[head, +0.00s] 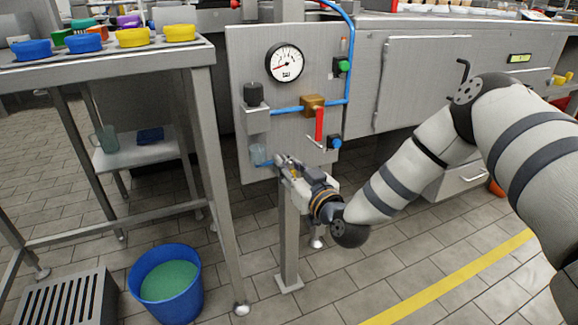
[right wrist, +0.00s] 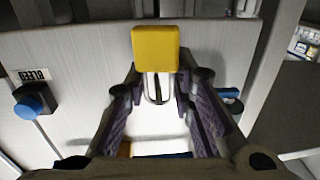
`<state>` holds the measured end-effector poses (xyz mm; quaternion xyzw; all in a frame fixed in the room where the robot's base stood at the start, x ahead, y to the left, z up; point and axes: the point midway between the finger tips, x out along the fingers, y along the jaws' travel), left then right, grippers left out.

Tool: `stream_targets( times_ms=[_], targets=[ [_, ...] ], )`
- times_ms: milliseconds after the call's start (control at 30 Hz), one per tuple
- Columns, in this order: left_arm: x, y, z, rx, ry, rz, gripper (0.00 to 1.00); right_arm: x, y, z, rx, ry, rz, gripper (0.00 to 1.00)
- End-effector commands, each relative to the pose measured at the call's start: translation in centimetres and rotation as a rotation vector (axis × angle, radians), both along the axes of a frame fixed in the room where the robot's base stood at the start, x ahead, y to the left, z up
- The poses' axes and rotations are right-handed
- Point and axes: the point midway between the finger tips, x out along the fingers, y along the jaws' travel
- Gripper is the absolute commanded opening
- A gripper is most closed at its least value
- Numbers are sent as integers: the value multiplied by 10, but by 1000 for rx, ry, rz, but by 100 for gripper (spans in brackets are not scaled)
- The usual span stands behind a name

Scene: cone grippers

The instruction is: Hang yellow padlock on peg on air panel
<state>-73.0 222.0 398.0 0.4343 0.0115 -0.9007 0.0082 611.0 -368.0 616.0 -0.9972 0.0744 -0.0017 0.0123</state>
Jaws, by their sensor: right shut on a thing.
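The yellow padlock (right wrist: 155,48) shows in the right wrist view, with its pale metal shackle (right wrist: 145,88) extending down the picture between my fingers. My right gripper (right wrist: 160,82) is shut on the padlock. A small dark shape shows inside the shackle loop; I cannot tell if it is the peg. In the head view my right gripper (head: 282,162) is close to the lower part of the grey air panel (head: 240,75). The padlock cannot be made out there. A thin metal rod (head: 315,142) shows near the red lever, but I cannot identify it as the peg. My left gripper is out of view.
The panel carries a gauge (head: 285,62), a red lever (head: 319,123), a green button (head: 343,65), a blue knob (head: 334,142) and blue hose. A metal table (head: 105,65) with coloured lids stands left. A blue bucket (head: 166,284) stands on the floor.

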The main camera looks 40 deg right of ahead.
Motion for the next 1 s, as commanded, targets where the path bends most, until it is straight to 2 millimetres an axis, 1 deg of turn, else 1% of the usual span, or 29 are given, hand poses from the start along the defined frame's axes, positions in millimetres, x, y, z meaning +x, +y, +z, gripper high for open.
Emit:
stream_targets(
  times_ms=[367, 400, 500, 900, 967, 1000],
  targets=[
    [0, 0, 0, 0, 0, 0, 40, 1, 0, 0, 0, 0, 0, 0],
    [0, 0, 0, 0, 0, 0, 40, 1, 0, 0, 0, 0, 0, 27],
    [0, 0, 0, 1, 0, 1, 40, 1, 0, 0, 0, 0, 0, 46],
    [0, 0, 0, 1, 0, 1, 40, 0, 2, -1, -1, 2, 5, 46],
    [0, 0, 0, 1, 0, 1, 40, -4, 2, -1, -1, 3, 5, 46],
    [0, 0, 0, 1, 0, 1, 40, -9, 3, -1, 1, 5, 5, 46]
  ],
)
